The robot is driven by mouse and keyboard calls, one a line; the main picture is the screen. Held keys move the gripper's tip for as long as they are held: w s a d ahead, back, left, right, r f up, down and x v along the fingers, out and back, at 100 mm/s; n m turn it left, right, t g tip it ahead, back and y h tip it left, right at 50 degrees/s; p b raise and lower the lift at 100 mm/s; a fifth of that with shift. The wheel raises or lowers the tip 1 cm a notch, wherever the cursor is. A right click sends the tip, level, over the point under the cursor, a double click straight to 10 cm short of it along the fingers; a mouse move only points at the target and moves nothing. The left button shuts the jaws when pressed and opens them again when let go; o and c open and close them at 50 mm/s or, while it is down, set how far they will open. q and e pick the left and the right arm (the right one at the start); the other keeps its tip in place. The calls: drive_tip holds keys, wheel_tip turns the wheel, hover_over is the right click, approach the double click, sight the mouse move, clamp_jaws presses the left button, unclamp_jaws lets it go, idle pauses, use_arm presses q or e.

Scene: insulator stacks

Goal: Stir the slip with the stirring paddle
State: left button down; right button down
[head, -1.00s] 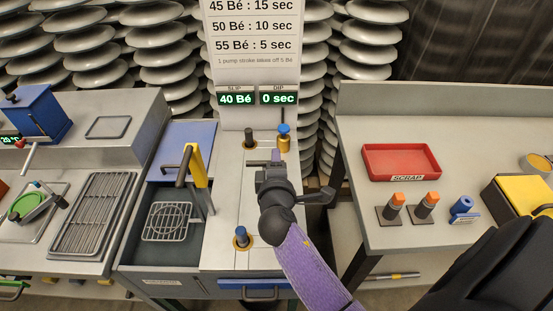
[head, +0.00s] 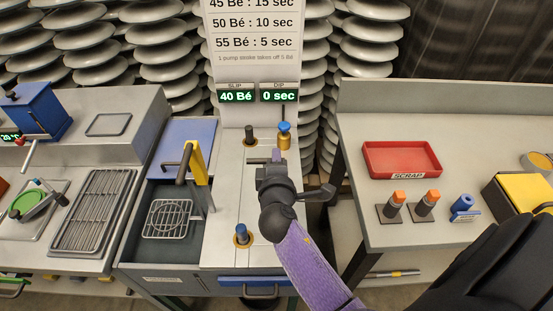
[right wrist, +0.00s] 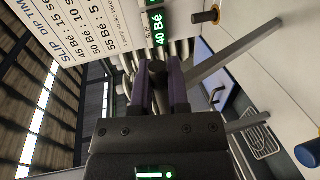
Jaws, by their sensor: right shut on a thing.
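My right gripper (head: 276,158) is over the white deck beside the slip basin. In the right wrist view its purple fingers (right wrist: 158,85) are shut on a dark, round-ended handle (right wrist: 157,70). The rest of that handle is hidden, and I cannot tell whether it is the stirring paddle. The grey basin (head: 130,245) is left of the gripper, with a wire rack (head: 167,219) inside. The slip display (head: 237,96) above the deck reads 40 Bé. My left gripper is not in view.
On the deck stand a black knob (head: 250,134), a blue knob (head: 241,234) and a brass post with a blue top (head: 284,137). A yellow part (head: 198,163) rises at the basin's back. A red scrap tray (head: 400,158) is on the right table.

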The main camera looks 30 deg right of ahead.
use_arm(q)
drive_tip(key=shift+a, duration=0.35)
use_arm(e)
drive_tip(key=shift+f, duration=0.1)
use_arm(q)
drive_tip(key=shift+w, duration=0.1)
